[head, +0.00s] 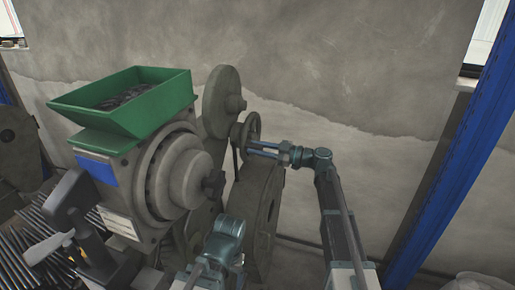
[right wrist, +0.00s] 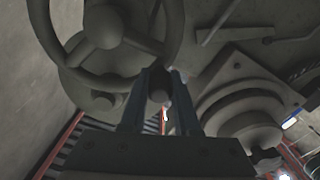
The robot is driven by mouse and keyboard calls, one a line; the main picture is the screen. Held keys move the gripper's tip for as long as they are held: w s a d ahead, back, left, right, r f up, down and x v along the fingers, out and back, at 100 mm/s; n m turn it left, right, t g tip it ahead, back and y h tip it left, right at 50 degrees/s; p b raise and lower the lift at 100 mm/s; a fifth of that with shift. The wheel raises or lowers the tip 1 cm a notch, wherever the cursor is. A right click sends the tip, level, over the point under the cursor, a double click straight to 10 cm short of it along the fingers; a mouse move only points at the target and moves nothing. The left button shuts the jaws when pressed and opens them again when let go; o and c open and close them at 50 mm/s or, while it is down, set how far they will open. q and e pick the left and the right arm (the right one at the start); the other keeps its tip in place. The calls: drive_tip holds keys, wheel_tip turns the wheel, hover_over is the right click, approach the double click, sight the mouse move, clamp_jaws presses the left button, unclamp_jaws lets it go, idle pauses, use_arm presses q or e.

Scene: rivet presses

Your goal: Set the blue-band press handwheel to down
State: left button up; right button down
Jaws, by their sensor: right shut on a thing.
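The press with the blue band (head: 97,172) stands at the left in the head view, with a green hopper (head: 130,95) on top. Its grey spoked handwheel (head: 246,128) is at the press's far right side. The wheel also fills the upper left of the right wrist view (right wrist: 100,25). My right gripper (head: 255,148) reaches in from the right and is shut on the handwheel's grip knob (right wrist: 158,88), at the lower part of the rim in the wrist view. My left arm's teal wrist (head: 224,238) shows low in the middle; its fingertips cannot be made out.
A large grey flywheel (head: 262,215) stands just below the handwheel. A dark knob (head: 213,184) sticks out of the press front. Another machine (head: 18,150) is at the left edge, and a blue post (head: 460,150) at the right. The wall area between is clear.

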drive_tip(key=shift+f+n, duration=0.25)
drive_tip(key=shift+n, duration=0.05)
drive_tip(key=c, duration=0.7)
unclamp_jaws()
drive_tip(key=shift+o, duration=0.2)
drive_tip(key=v, duration=1.4)
drive_tip(key=shift+a, duration=0.1)
drive_tip(key=shift+c, duration=0.2)
